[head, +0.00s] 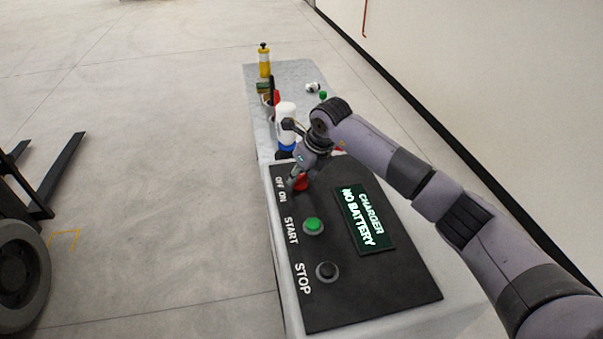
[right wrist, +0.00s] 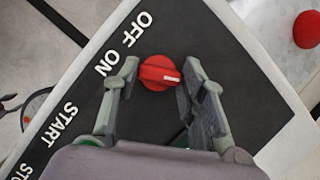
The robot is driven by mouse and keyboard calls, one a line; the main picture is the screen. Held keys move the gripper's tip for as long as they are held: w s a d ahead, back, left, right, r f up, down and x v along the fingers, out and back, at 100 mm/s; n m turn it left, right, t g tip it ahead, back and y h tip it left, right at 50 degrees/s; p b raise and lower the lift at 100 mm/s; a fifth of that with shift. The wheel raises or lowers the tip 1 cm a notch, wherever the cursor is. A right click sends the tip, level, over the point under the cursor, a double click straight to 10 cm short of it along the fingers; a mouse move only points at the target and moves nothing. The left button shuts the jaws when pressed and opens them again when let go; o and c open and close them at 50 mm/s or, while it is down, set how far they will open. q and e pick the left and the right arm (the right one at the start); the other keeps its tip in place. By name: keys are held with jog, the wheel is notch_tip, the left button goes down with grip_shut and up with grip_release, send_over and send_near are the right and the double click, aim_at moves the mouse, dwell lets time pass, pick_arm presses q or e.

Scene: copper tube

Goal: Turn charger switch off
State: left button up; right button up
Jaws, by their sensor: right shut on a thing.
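The charger (head: 405,285) is a dark panel with a lit display (head: 364,219) reading "CHARGER NO BATTERY". Its red rotary switch (head: 301,184) sits at the far end beside the OFF and ON labels; in the right wrist view the red knob (right wrist: 155,74) shows whole, with its white mark on the right side, away from the labels. My right gripper (right wrist: 160,70) has one finger on each side of the knob and is shut on it. In the head view my right gripper (head: 299,179) partly hides the knob. My left gripper is not in view.
A green START button (head: 313,226) and a dark STOP button (head: 327,270) lie nearer on the panel. Behind stand a white and blue bottle (head: 286,112) and a yellow bottle (head: 264,62) on the table (head: 293,70). Open floor lies left; a wall is right.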

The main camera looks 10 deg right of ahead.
jog(key=shift+c, duration=1.3)
jog(key=n+b, duration=0.2)
jog(key=shift+w+d+f+y+b, duration=0.1)
jog(key=shift+d+f+y+b, duration=0.1)
jog(key=shift+y+b, duration=0.2)
jog(key=n+g+b, duration=0.1)
jog(key=n+b, duration=0.1)
jog(key=n, duration=0.1)
jog(key=shift+y, duration=0.3)
jog(key=n+g+b, duration=0.1)
jog(key=n+b, duration=0.1)
jog(key=n, duration=0.1)
jog(key=shift+w+r+y, duration=0.1)
jog(key=shift+r+y, duration=0.05)
jog(key=shift+y, duration=0.25)
jog(key=shift+r+n+g+b, duration=0.1)
jog(key=shift+n+g+b, duration=0.75)
jog(key=shift+n, duration=1.05)
